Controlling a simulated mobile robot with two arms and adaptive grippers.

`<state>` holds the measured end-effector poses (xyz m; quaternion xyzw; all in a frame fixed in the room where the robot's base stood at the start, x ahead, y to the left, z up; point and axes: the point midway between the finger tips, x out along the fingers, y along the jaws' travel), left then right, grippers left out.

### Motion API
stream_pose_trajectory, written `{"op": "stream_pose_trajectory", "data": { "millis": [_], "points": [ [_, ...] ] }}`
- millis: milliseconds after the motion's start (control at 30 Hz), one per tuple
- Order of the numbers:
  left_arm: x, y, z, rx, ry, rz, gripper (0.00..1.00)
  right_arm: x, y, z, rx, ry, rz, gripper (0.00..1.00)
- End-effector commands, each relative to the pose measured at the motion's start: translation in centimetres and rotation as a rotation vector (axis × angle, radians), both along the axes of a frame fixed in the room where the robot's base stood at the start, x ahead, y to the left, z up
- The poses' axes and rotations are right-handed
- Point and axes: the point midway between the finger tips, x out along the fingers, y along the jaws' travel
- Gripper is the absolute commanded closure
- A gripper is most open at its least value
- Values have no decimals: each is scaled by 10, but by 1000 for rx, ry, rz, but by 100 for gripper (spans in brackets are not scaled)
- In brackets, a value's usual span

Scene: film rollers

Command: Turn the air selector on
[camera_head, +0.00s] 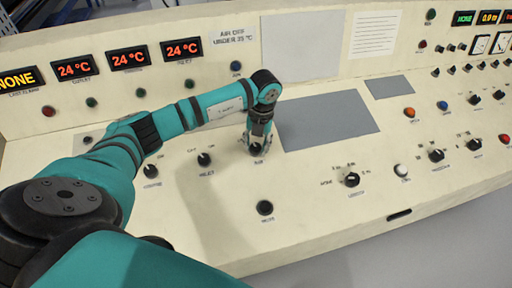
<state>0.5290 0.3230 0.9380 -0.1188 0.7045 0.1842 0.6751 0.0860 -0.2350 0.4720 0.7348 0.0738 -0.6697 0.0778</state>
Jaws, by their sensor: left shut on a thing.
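The air selector (257,149) is a small dark knob on the sloped cream console, with a label reading AIR just below it. My left gripper (257,146) points down onto it and is shut on it. The fingers hide most of the knob, so which way it points cannot be told. My teal left arm reaches in from the left to it. My right gripper is not in view.
Similar black knobs stand near it: one labelled like SELECT (204,159), one further left (151,171) and one lower (265,208). A grey panel (325,121) lies to the right. Red displays (129,59) reading 24 °C and a sign (232,37) reading AIR OFF UNDER 35 °C are behind.

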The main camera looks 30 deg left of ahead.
Motion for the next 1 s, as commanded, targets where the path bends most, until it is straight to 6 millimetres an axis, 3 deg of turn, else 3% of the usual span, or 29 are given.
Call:
{"op": "stream_pose_trajectory", "data": {
  "millis": [600, 1000],
  "points": [
    [2, -1, -1, 83, 89, -537, 96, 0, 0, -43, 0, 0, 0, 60],
    [2, -1, 1, 110, 122, -718, 96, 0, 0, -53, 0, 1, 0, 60]
  ]
}}
